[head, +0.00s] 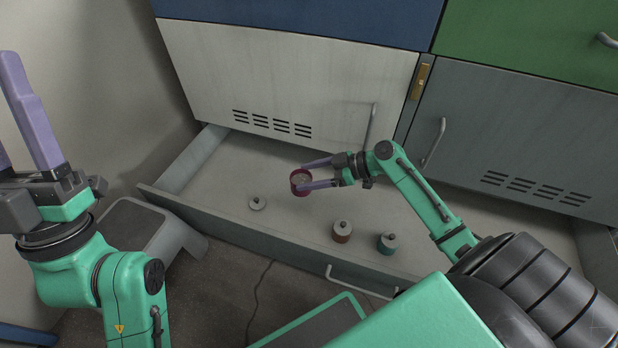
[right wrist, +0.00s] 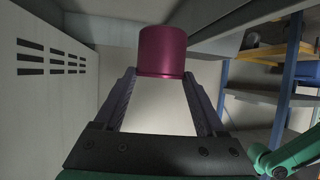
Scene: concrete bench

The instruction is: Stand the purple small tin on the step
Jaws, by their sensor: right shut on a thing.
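The purple small tin (head: 300,190) is a short magenta-purple cylinder, its round end facing the head camera. My right gripper (head: 303,177) is shut on it, one finger on each side, over the open drawer. In the right wrist view the tin (right wrist: 163,50) sits at the fingertips and its far side is hidden. How high it is above the drawer floor I cannot tell. The step (head: 135,228) is a low grey stool at the left, outside the drawer, with a bare top. My left gripper (head: 8,100) is open and empty at the left edge, partly cut off.
The wide drawer (head: 250,240) holds a pale knobbed weight (head: 257,204), a red-brown one (head: 342,232) and a teal one (head: 387,243). Its front wall stands between the tin and the step. Cabinet doors (head: 285,85) rise behind. A cable (head: 258,290) lies on the floor.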

